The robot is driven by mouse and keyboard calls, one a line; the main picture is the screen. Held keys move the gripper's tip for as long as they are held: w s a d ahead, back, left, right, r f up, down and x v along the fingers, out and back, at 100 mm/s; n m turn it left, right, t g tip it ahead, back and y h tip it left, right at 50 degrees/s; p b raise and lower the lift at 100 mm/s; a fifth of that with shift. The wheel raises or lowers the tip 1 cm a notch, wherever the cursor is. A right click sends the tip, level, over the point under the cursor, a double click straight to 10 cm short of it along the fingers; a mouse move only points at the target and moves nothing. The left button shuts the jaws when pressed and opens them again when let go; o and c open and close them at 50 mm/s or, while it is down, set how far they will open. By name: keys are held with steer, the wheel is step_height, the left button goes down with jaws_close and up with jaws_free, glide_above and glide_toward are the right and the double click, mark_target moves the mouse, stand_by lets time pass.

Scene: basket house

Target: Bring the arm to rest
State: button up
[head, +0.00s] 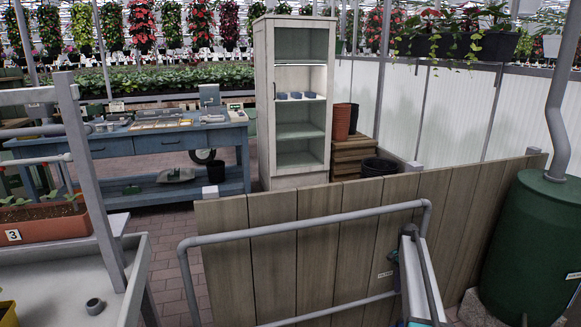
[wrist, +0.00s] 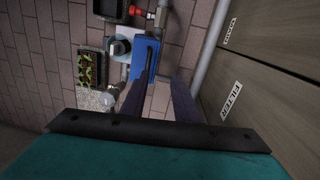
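My gripper (wrist: 158,83) shows in the wrist view. Its two dark fingers stand apart, with a gap between them. No held object shows in the gap; brick floor and part of a blue object (wrist: 145,58) show beyond the fingers. I cannot tell whether the fingers touch the blue object. My gripper cannot be made out in the head view.
A wooden fence (head: 300,250) with a grey rail (head: 310,228) crosses the front. A green barrel (head: 525,250) stands right. A blue workbench (head: 170,142) and tall cabinet (head: 290,160) stand behind. A seedling tray (wrist: 88,69) lies left in the wrist view.

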steer(key=s+a+f+n+g+p, duration=0.2)
steer(key=s+a+f+p, duration=0.3)
steer(key=s+a, duration=0.55)
steer(key=s+a+f+n+g+p, duration=0.1)
steer(key=s+a+f+p, duration=0.3)
steer(key=s+a+f, duration=0.5)
steer(key=s+a+r+n+p, duration=0.1)
steer(key=s+a+n+p, duration=0.1)
steer(key=s, duration=0.9)
steer(key=s+a+r+n+p, duration=0.1)
steer(key=s+a+n, duration=0.3)
steer(key=s, duration=0.8)
steer(key=s+a+r+n+g+p, duration=0.1)
steer(key=s+a+r+n+p, duration=0.1)
steer(key=s, duration=1)
steer(key=shift+s+a+r+n+p, duration=0.3)
steer(key=shift+a+r+n, duration=0.55)
steer(key=shift+n, duration=0.85)
